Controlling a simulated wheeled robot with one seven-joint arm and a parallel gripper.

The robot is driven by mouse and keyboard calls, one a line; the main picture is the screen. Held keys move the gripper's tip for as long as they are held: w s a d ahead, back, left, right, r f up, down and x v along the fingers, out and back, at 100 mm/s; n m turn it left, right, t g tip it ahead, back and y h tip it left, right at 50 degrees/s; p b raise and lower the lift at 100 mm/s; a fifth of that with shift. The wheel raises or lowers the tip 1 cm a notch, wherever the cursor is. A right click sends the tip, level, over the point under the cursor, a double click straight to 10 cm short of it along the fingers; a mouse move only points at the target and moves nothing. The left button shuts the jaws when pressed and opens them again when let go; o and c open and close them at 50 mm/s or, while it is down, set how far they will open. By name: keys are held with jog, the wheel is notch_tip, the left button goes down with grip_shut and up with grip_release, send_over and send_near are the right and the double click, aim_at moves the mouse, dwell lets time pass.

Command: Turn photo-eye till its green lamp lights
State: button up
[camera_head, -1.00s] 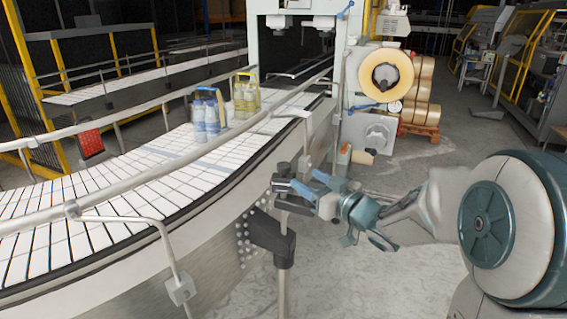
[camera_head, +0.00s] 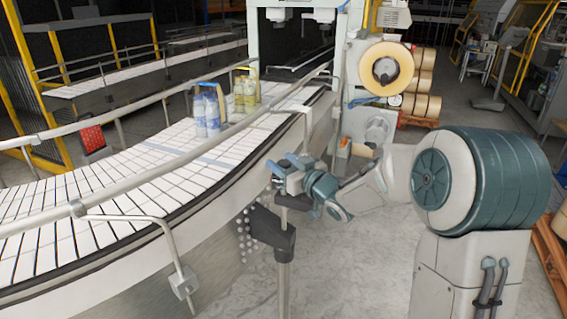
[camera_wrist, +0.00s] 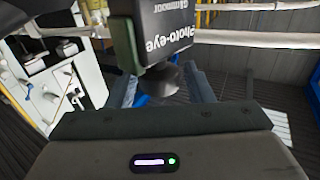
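The photo-eye (camera_wrist: 165,20) is a black box with white "Photo-eye" lettering, upside down at the top centre of the wrist view. A round grey part shows below it. No lit lamp shows on its visible faces. In the head view it sits atop a grey post (camera_head: 284,255) beside the conveyor, mostly hidden by my gripper (camera_head: 283,172). In the wrist view my gripper's two blue-grey fingers (camera_wrist: 165,85) reach up on either side of the photo-eye's lower end. I cannot tell whether they press on it. A green light and a pale bar glow on my gripper's own housing.
The curved conveyor (camera_head: 95,205) with its guard rail lies to the left, carrying blue-handled (camera_head: 207,112) and yellow-handled (camera_head: 245,92) bottle packs. A dark bracket (camera_head: 268,232) juts out from the conveyor's side below my gripper. The floor right of the post is open.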

jog(key=c, duration=0.6)
jog(key=shift+f+b, duration=0.1)
jog(key=shift+b, duration=0.2)
jog(key=shift+c, duration=0.2)
jog(key=shift+b, duration=0.5)
jog(key=m+t+h+b, duration=0.1)
jog(key=h+b, duration=0.1)
jog(key=b, duration=0.1)
jog(key=shift+f+m+t, duration=0.15)
jog(key=shift+m+t, duration=0.15)
jog(key=m+h+b, duration=0.1)
jog(key=b, duration=0.2)
jog(key=shift+t+b, duration=0.3)
jog(key=shift+t, duration=0.1)
jog(key=shift+h+b, duration=0.4)
jog(key=shift+b, duration=0.15)
jog(key=shift+r+m+t+h+b, duration=0.3)
jog(key=shift+m+b, duration=0.1)
jog(key=shift+b, duration=0.2)
jog(key=o, duration=0.9)
